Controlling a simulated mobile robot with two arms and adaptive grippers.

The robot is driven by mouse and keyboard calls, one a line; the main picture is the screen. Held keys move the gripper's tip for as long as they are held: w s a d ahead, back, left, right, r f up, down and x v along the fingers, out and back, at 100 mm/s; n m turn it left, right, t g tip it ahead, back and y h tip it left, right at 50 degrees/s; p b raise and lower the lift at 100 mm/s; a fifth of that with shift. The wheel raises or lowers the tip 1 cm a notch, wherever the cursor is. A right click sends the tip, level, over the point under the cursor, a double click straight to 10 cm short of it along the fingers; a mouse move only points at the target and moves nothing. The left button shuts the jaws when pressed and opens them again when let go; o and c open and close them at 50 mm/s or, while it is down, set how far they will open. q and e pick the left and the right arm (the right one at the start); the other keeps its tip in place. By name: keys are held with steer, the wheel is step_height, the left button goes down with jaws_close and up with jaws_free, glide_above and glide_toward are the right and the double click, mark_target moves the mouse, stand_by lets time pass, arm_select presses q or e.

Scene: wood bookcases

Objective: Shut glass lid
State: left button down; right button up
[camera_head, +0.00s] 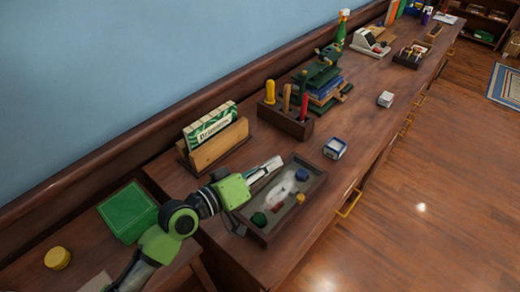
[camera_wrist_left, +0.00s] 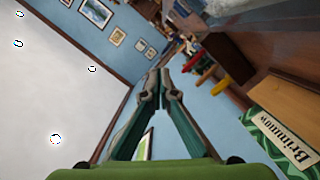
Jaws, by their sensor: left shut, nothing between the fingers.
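A dark wooden display box (camera_head: 318,185) sits on the counter, with small coloured items and a whitish patch inside its rim. I cannot make out a separate glass lid, nor tell whether the pale patch is glare or an object. My left gripper (camera_head: 274,164) is shut and empty, at or above the box's far left edge; whether it touches is unclear. In the left wrist view its fingertips (camera_wrist_left: 158,75) are together, pointing across the room. My right gripper is not in view.
A wooden holder with a green-and-white box (camera_head: 212,124) stands behind my gripper. A green box (camera_head: 127,211) is at left.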

mark_target(294, 212)
arm_select(q)
steer(key=s+d+f+m+p, duration=0.1)
steer(key=s+d+f+m, duration=0.1)
steer(key=f+m, duration=0.1)
steer(key=s+d+f+m+t+y+p, duration=0.1)
steer(key=s+d+f+m, duration=0.2)
steer(key=shift+s+d+m, duration=0.15)
steer(key=shift+m, duration=0.15)
steer(key=shift+s+d+f+m, duration=0.1)
steer(key=shift+d+f+m, duration=0.05)
steer(key=shift+f+m, duration=0.15)
steer(key=shift+s+d+f, duration=0.1)
steer(key=shift+s+f, duration=0.05)
steer(key=shift+f, duration=0.25)
steer(key=shift+s+d+f, duration=0.1)
steer(key=shift+f, duration=0.3)
steer(key=shift+f+y, duration=0.1)
steer(key=shift+y, duration=0.2)
